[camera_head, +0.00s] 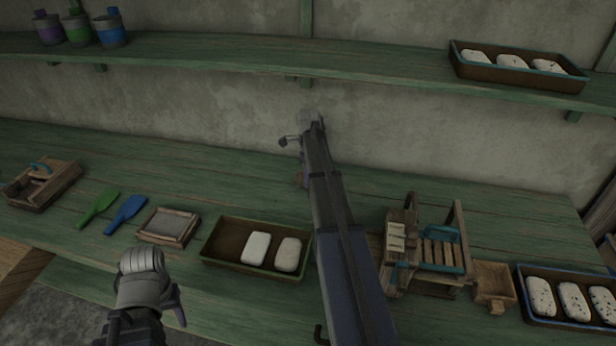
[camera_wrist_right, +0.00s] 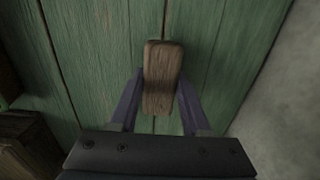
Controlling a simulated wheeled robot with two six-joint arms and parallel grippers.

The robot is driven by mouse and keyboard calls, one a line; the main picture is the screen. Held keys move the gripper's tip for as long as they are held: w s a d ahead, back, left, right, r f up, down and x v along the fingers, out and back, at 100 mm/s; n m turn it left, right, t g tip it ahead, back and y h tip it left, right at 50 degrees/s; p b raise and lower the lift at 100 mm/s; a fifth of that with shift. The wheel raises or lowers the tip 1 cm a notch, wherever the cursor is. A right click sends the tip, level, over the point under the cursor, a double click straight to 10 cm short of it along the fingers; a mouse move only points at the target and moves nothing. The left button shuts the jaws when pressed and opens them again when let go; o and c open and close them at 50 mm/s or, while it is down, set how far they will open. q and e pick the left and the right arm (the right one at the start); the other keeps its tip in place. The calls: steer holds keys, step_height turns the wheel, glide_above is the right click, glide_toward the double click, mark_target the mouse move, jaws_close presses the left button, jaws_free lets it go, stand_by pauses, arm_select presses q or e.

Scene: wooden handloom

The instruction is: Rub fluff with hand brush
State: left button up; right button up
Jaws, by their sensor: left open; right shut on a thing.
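My right gripper (camera_wrist_right: 160,88) is shut on a brown wooden block, seemingly the hand brush (camera_wrist_right: 161,62), with green planks behind it. No bristles show. In the head view my right arm reaches to the back of the bench and mostly hides the brush. My left gripper (camera_head: 178,308) is open and empty at the front left. White oblong pieces, perhaps the fluff, lie in several places: two plain ones (camera_head: 256,248) in the brown tray (camera_head: 225,239), dark-speckled ones (camera_head: 573,300) in the blue-rimmed tray (camera_head: 560,323), and others (camera_head: 512,63) in the shelf tray (camera_head: 515,78).
A small wooden loom-like frame (camera_head: 443,246) and a wooden scoop box (camera_head: 493,284) stand right of my right arm. A grey-faced board (camera_head: 168,227), blue (camera_head: 126,213) and green (camera_head: 98,208) paddles and a wooden box (camera_head: 42,186) lie left. The back middle bench is clear.

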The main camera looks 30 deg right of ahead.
steer(key=shift+r+p, duration=2.2)
steer(key=shift+r, duration=0.35)
steer(key=shift+r, duration=0.1)
step_height(320, 180, up, 3)
steer(key=p, duration=0.3)
